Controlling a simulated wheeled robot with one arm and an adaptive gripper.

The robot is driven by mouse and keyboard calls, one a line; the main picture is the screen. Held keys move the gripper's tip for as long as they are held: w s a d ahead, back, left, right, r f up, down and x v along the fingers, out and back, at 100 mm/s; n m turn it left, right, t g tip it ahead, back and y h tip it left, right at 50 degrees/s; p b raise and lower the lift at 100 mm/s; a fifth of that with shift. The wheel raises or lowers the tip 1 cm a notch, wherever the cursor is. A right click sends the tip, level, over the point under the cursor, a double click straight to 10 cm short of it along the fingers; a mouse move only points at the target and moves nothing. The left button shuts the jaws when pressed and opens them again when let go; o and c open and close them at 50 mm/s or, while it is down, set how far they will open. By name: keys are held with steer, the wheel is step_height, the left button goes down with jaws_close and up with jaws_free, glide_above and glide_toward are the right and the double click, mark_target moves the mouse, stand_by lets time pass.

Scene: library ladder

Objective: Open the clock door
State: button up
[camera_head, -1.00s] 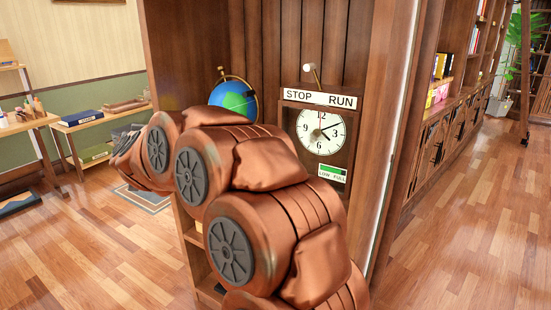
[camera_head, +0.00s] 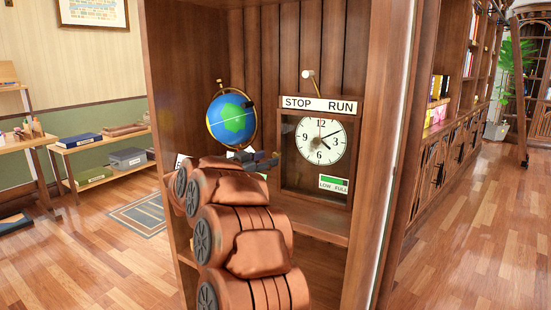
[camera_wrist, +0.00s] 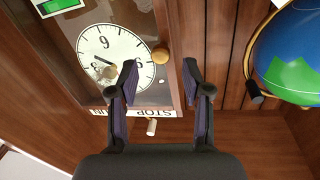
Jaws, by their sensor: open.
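The clock (camera_head: 320,140) has a white face behind a brown-framed door, set in a wooden cabinet; the door looks shut. In the wrist view the clock face (camera_wrist: 112,58) appears upside down, with a round wooden knob (camera_wrist: 160,55) at the door frame's edge. My gripper (camera_wrist: 160,77) is open and empty. Its fingers point toward the knob, which shows between and slightly beyond the fingertips; I see no contact. In the head view my gripper (camera_head: 268,161) is at the clock's left, and the knob is hard to make out.
A globe (camera_head: 231,119) stands left of the clock in the same cabinet, close to my arm. A STOP/RUN sign (camera_head: 319,104) with a lever (camera_head: 311,77) is above the clock. A LOW/FULL gauge (camera_head: 334,184) is below the face. Cabinet side walls bound the space.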

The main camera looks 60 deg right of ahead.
mark_target(276, 155)
steer(key=shift+s+d, duration=0.15)
steer(key=shift+d, duration=1.15)
steer(key=shift+s+d, duration=0.1)
steer(key=shift+d, duration=1.15)
steer(key=c, duration=0.8)
jaws_close()
steer(key=shift+s, duration=0.1)
